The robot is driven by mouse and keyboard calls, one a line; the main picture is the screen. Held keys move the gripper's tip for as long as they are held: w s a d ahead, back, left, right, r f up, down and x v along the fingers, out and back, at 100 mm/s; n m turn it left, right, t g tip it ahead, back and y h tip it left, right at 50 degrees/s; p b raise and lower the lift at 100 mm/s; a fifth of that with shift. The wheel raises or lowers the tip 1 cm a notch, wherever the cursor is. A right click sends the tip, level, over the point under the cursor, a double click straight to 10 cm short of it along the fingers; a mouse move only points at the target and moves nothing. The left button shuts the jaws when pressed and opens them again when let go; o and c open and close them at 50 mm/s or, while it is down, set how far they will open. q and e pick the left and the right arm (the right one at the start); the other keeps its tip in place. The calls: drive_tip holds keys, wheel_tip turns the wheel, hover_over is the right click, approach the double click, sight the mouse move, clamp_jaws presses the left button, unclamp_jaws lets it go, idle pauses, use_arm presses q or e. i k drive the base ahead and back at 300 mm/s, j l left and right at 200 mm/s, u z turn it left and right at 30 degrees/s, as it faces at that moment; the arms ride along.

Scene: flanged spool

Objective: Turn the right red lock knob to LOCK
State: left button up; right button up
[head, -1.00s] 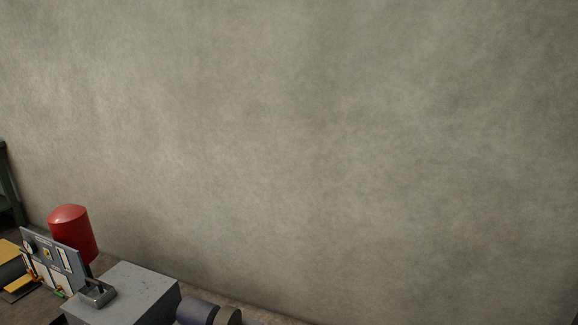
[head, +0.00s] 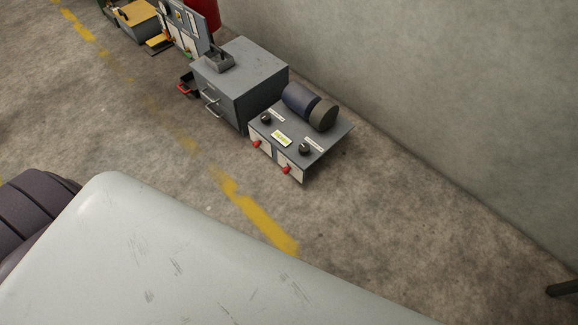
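Two small red lock knobs show on the white front plates of a low grey unit. The right red lock knob (head: 287,170) is near the unit's right front corner, and the left red lock knob (head: 256,143) is beside it. The grey unit (head: 325,143) has black dials and a small lit display on its sloped top. The lettering around the knobs is too small to read, so I cannot tell their setting. Neither of my grippers is in view.
A grey drawer cabinet (head: 262,71) stands left of the unit. A gauge panel, a red tank (head: 203,14) and a yellow-topped box (head: 137,12) stand farther back. A yellow line (head: 253,212) crosses the open floor. The wall is behind.

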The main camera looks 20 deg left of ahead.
sight(287, 170)
drive_tip(key=i+j+u, duration=0.15)
drive_tip(key=u, duration=0.7)
